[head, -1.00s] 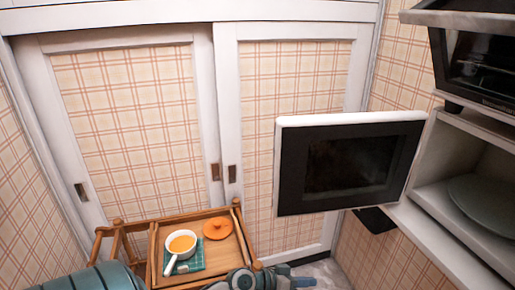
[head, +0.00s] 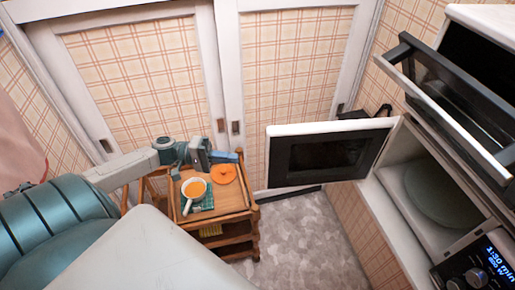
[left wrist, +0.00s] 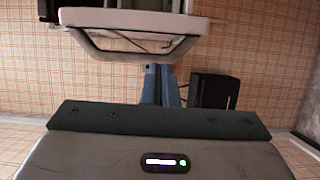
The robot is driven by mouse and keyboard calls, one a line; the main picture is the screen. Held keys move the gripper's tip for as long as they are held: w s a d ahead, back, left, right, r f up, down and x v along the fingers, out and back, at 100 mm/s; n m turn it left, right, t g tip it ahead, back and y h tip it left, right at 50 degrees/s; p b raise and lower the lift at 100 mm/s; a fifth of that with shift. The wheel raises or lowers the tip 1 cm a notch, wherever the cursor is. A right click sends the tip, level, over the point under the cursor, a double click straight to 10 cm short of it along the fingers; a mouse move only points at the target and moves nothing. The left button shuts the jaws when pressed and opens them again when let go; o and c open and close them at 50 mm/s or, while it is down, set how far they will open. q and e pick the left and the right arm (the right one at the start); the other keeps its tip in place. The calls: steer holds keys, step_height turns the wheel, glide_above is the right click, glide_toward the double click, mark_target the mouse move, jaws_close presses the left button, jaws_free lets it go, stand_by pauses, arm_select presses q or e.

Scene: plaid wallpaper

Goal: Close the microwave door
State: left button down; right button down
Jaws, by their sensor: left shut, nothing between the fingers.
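The microwave (head: 402,213) is at the right, with its cavity open and a round plate (head: 440,194) inside. Its door (head: 318,158), white-edged with a dark window, stands wide open towards the left. My left arm comes in from the left, and its left gripper (head: 236,157) is shut and empty. In the head view the gripper is left of the door's free edge, above the trolley, with a small gap in the picture. The gripper's blue fingers (left wrist: 160,88) also show in the left wrist view, below a pale-edged panel (left wrist: 135,20). My right gripper is not in view.
A wooden trolley (head: 240,226) holds a white pan (head: 187,204) of orange food and an orange lid (head: 223,174). A second oven with its glass door (head: 450,100) lowered is above the microwave. The grey floor (head: 300,230) below the microwave door is clear.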

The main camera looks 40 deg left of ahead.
arm_select(q)
steer(key=b+x, duration=0.9)
steer(key=x, duration=0.1)
steer(key=shift+s+r, duration=0.1)
stand_by(0.4)
